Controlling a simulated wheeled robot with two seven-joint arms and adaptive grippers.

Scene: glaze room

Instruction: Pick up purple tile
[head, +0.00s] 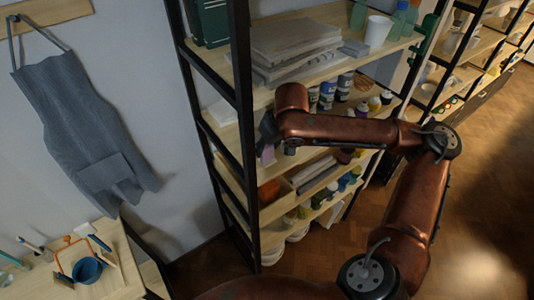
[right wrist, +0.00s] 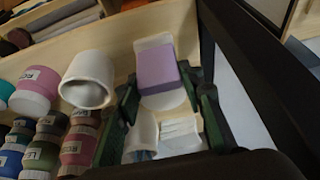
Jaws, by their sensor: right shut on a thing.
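The purple tile (right wrist: 157,70) is a flat lilac block held between the dark green fingers of my right gripper (right wrist: 160,82) in the right wrist view. My right gripper is shut on it. In the head view, the right gripper (head: 268,134) is small and partly hidden by its own arm, beside the black shelf post. The lilac tile (head: 267,155) shows just below it there. White pieces show around the tile in the wrist view. My left gripper is not in view.
A black-framed shelf rack (head: 243,100) stands close to my right arm, with jars and stacked boards on its levels. In the wrist view, a white cup (right wrist: 88,80) and several labelled jars (right wrist: 36,92) stand left of the gripper. A dark post (right wrist: 262,75) is at the right.

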